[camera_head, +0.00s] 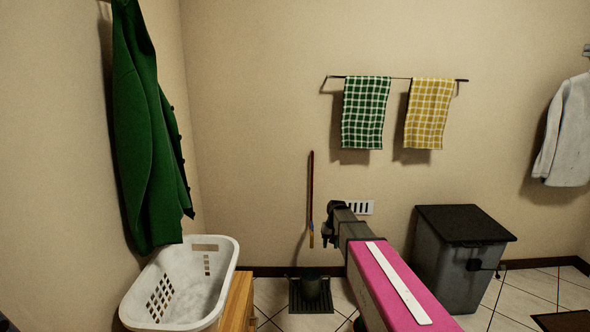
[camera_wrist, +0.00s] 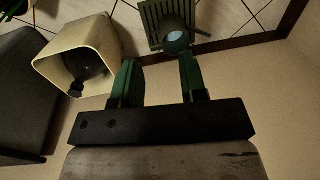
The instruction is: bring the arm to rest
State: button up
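My arm reaches forward from the lower right in the head view, its magenta link in front. My gripper shows in the wrist view (camera_wrist: 158,64) with its two green fingers apart and nothing between them. In the head view the dark end of the arm hangs in front of the back wall, above the floor, and the fingers are too small to make out there. No object is in my grasp.
A dark pot (camera_head: 311,284) stands on a slatted mat (camera_head: 297,306) by the wall. A lidded grey bin (camera_head: 450,268) stands right of the arm. A white basket (camera_head: 222,262) is at left. Towels (camera_head: 365,112) hang on a rail. A pale hollow thing (camera_wrist: 75,40), unidentified, is upper left in the wrist view.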

jog(key=s+d+h, duration=0.1)
jog(key=s+d, duration=0.2)
jog(key=s, duration=2.4)
jog(key=shift+s+r, duration=0.25)
jog(key=shift+r, duration=0.1)
jog(key=m+t, duration=0.7)
jog(key=t, duration=1.1)
send_near(312, 227)
jog(key=w, duration=1)
jog(key=shift+f, duration=0.3)
jog(key=shift+c, duration=0.3)
grip_shut()
